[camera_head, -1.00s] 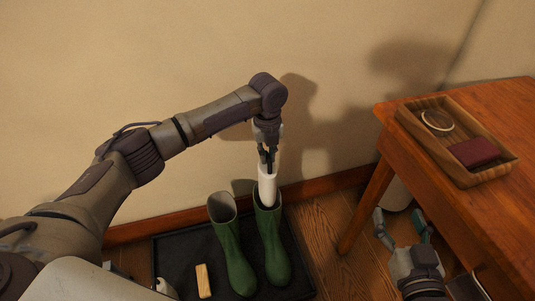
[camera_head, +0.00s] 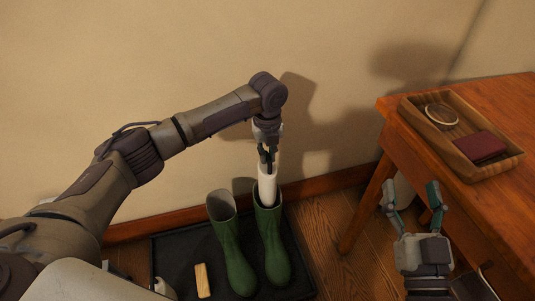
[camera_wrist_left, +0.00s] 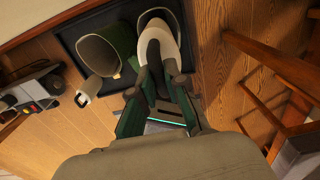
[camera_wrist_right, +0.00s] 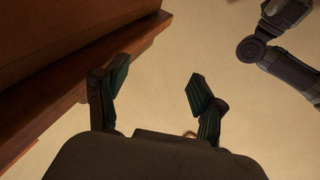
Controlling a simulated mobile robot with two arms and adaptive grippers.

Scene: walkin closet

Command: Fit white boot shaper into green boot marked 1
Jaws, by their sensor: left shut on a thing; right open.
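My left gripper (camera_head: 267,158) is shut on the white boot shaper (camera_head: 267,187) and holds it upright. The shaper's lower end is at the opening of the right-hand green boot (camera_head: 272,250) and appears to be inside it; how deep is hidden. The left wrist view also shows the shaper (camera_wrist_left: 176,40) at that boot's mouth. A second green boot (camera_head: 234,256) stands beside it on the left, open and empty at the top. I cannot read a number on either boot. My right gripper (camera_head: 412,196) is open and empty, beside the table.
The boots stand on a black tray (camera_head: 180,252) by the wall. A wooden block (camera_head: 203,281) and a partly hidden white object (camera_head: 163,287) lie left of them. At right, a wooden table (camera_head: 500,205) bears a wooden tray (camera_head: 482,175) with a dark red item (camera_head: 481,147).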

